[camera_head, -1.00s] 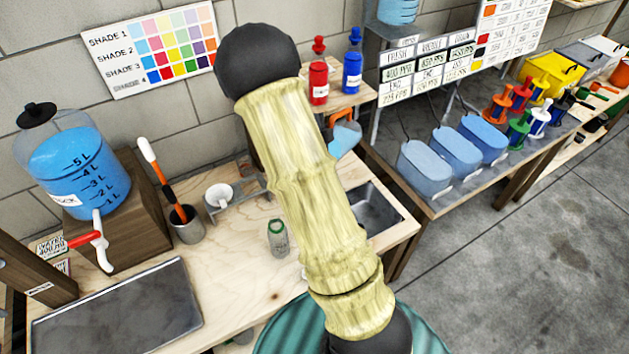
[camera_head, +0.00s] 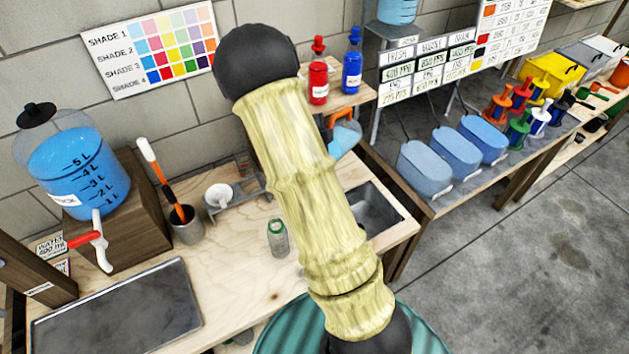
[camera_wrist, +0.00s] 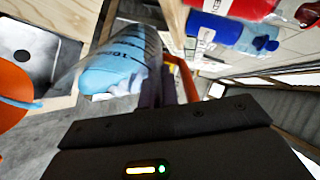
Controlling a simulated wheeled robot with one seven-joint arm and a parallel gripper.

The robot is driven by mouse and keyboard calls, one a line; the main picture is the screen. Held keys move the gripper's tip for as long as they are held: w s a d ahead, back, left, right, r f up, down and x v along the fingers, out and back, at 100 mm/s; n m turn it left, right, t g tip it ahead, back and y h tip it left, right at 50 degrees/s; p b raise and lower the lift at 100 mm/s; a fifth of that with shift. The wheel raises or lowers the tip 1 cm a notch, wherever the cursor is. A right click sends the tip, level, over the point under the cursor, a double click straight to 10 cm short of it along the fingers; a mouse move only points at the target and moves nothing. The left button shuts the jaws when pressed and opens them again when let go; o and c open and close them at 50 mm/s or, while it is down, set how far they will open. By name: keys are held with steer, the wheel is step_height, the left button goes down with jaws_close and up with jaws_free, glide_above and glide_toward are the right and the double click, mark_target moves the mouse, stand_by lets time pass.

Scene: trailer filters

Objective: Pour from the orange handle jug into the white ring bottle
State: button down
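The orange handle jug (camera_head: 343,139) is clear with blue liquid inside. It shows beside my arm in the head view, below the red and blue bottles. In the wrist view the jug (camera_wrist: 122,62) lies tilted across the picture, with its orange handle at my gripper (camera_wrist: 156,92). The dark fingers appear shut on the handle. A small clear bottle (camera_head: 278,239) with a green ring stands on the wooden bench. I cannot make out the white ring bottle; my arm hides part of the bench beside the green-ringed one.
A large blue-filled dispenser (camera_head: 78,172) stands at the left on a wooden block. A white cup (camera_head: 219,195), a tool holder (camera_head: 186,226) and a grey tray (camera_head: 117,308) are on the bench. A sink (camera_head: 374,208) lies right of my arm. A red bottle (camera_head: 318,78) stands on a shelf.

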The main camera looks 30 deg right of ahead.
steer(key=shift+w+d+r+g+p, duration=0.15)
steer(key=shift+d+g+p, duration=0.15)
steer(key=shift+p, duration=0.2)
steer(key=shift+w+d+f+y+p, duration=0.2)
steer(key=shift+y+p, duration=0.4)
steer(key=p, duration=0.1)
steer(key=d+f+g+y+p, duration=0.1)
steer(key=shift+w+f+y+p, duration=0.25)
steer(key=shift+y+p, duration=0.05)
steer(key=shift+w+d+f+g+y+p, duration=0.2)
steer(key=shift+f+g+y+p, duration=0.3)
steer(key=shift+p, duration=0.35)
steer(key=shift+a+f, duration=0.1)
steer(key=shift+f, duration=0.25)
steer(key=shift+b, duration=0.3)
